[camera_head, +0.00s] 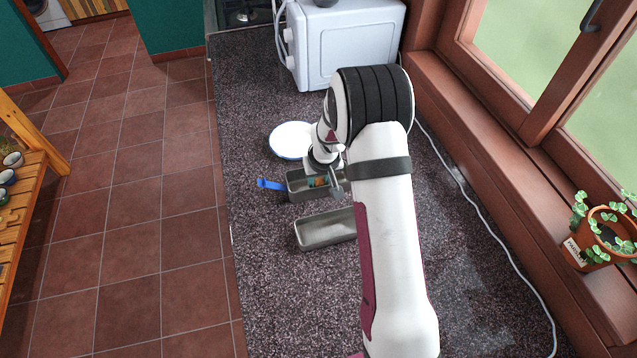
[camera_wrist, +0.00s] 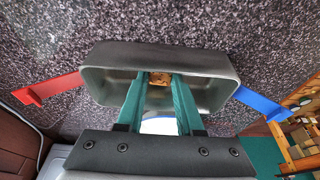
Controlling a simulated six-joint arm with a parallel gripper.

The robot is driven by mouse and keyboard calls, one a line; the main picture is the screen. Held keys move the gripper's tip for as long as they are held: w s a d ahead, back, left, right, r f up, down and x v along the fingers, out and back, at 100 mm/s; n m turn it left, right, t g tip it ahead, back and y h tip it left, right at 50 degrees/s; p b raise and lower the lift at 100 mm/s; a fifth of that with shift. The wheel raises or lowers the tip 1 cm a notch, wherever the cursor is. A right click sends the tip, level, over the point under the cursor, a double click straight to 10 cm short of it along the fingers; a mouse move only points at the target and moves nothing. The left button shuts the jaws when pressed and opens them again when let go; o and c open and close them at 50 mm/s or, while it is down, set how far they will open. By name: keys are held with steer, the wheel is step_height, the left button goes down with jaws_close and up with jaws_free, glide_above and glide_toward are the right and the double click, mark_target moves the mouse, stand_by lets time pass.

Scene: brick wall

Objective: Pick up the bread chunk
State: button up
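The bread chunk (camera_wrist: 159,79) is a small brown piece inside a grey metal loaf tin, seen between my fingertips in the wrist view. The tin (camera_wrist: 215,62) has a red handle (camera_wrist: 50,90) on one side and a blue handle (camera_wrist: 262,104) on the other. In the head view, the tin (camera_head: 296,188) sits on the counter with its blue handle to the left; my arm hides its right end. My gripper (camera_wrist: 159,77) reaches down into the tin, its two teal fingers apart, one on each side of the chunk. I see no clear grip on it.
A second, empty metal tin (camera_head: 325,232) lies just nearer on the dark speckled counter (camera_head: 275,290). A white plate (camera_head: 290,139) with a blue rim lies behind the tin. A white appliance (camera_head: 345,45) stands at the back. A cable and potted plant (camera_head: 603,235) are at the right.

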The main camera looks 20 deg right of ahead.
mark_target(324, 184)
jaws_close()
steer(key=shift+r, duration=0.1)
steer(key=shift+r, duration=0.3)
steer(key=r, duration=0.2)
steer(key=d+r, duration=0.1)
steer(key=r, duration=0.1)
steer(key=shift+s, duration=0.3)
steer(key=s+d+r, duration=0.6)
steer(key=d, duration=0.2)
steer(key=shift+s+d+r, duration=0.15)
steer(key=shift+s+d, duration=0.05)
